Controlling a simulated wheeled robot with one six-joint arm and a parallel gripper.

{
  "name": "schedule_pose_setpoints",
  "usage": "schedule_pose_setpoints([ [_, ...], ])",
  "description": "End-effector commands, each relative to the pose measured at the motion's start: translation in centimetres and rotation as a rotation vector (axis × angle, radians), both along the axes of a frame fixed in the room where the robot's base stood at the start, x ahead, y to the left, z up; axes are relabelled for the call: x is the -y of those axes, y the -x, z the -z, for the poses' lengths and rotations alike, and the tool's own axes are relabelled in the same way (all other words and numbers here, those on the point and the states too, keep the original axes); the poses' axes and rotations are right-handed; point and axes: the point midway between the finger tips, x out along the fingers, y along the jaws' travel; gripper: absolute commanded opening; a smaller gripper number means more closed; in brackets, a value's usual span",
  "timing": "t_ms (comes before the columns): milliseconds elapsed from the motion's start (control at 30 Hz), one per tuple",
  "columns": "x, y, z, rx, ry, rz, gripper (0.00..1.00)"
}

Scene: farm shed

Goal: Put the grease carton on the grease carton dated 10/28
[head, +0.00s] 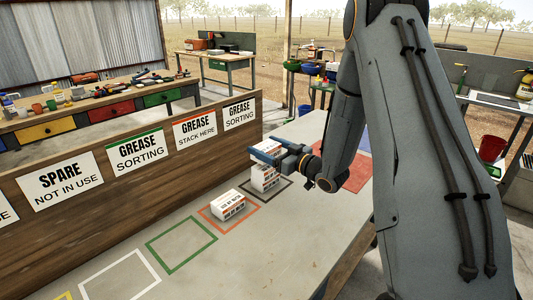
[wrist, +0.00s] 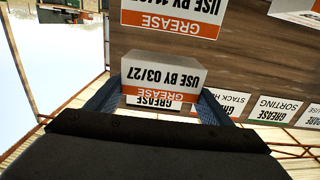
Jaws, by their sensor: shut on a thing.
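My gripper (head: 268,153) is shut on a grease carton, white with an orange band, which shows between the fingers in the wrist view (wrist: 165,78). Its label reads "USE BY 03/27", upside down there. Another grease carton (head: 229,205) sits alone in the orange-red square. The wrist view also shows a carton label starting "USE BY 11" (wrist: 172,18). No 10/28 date is legible.
A wooden board (head: 120,165) with signs stands along the table's left side. The green (head: 181,246) and white (head: 120,278) squares are empty. A red mat (head: 350,170) lies beyond, partly behind my arm. Part of another white item (wrist: 297,12) shows at the wrist view's top right.

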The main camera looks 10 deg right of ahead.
Motion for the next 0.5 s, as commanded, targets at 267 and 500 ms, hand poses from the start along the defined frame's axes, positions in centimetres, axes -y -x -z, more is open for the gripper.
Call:
schedule_pose_setpoints([
  [267,0.0,0.0,2.5,-0.001,-0.001,0.000,0.49],
  [500,0.0,0.0,2.7,0.001,-0.001,0.000,0.49],
])
